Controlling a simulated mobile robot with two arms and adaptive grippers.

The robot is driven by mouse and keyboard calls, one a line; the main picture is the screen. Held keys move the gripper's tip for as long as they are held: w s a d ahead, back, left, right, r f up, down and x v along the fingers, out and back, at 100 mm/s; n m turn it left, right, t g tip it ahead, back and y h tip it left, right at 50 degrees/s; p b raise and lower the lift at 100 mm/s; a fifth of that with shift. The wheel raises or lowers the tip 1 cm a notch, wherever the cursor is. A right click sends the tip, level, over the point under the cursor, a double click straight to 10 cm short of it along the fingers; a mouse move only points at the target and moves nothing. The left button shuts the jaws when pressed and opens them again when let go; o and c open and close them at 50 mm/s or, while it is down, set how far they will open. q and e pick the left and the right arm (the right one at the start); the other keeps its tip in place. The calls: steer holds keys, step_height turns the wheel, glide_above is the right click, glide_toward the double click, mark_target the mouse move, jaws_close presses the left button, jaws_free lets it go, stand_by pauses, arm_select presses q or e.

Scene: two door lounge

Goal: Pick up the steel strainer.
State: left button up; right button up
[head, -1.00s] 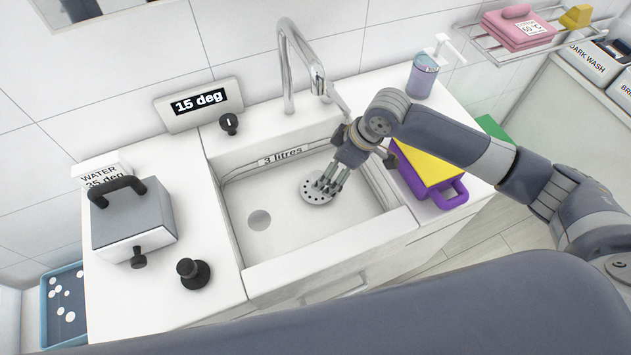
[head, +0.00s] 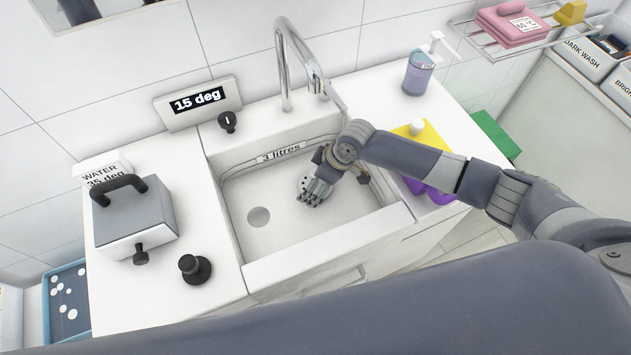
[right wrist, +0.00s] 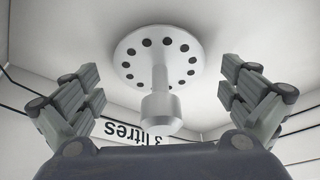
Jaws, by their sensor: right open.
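The steel strainer is a round perforated disc with a knob, lying on the sink floor. In the right wrist view the strainer (right wrist: 158,55) shows whole, its knob pointing toward the camera between the spread fingers. My right gripper (right wrist: 160,95) is open, with its fingers on either side of the knob and apart from it. In the head view the right gripper (head: 313,198) is low in the sink and hides most of the strainer (head: 304,183); only its far edge shows. My left gripper is not in view.
The white sink (head: 330,244) has walls around the gripper and a drain hole (head: 258,217) at left. A tap (head: 300,65) arches over the back.

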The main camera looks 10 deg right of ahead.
steer(key=c, duration=1.2)
